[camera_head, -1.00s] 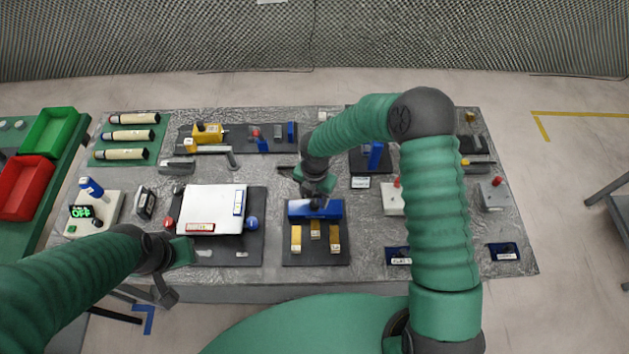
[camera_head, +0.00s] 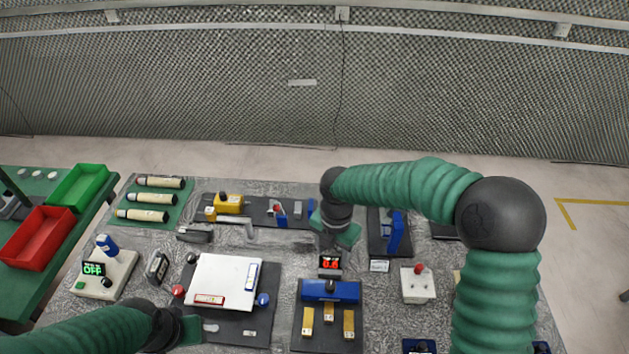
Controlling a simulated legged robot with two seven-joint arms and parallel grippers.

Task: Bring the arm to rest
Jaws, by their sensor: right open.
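My right arm arches in from the lower right in green sleeving with dark joints. Its gripper (camera_head: 338,238) points down, open and empty, just behind the blue block fixture (camera_head: 331,290) and above its small red-lit display (camera_head: 330,263). The arm hides part of the table's right side. My left gripper (camera_head: 190,330) is at the lower left, by the front edge of the white panel (camera_head: 226,281). Its jaws are too unclear to read.
Yellow pieces (camera_head: 308,321) lie before the blue block. A box with a red button (camera_head: 417,284) stands right of it. A blue upright part (camera_head: 395,231) is behind. Red (camera_head: 38,238) and green (camera_head: 78,186) bins stand at left.

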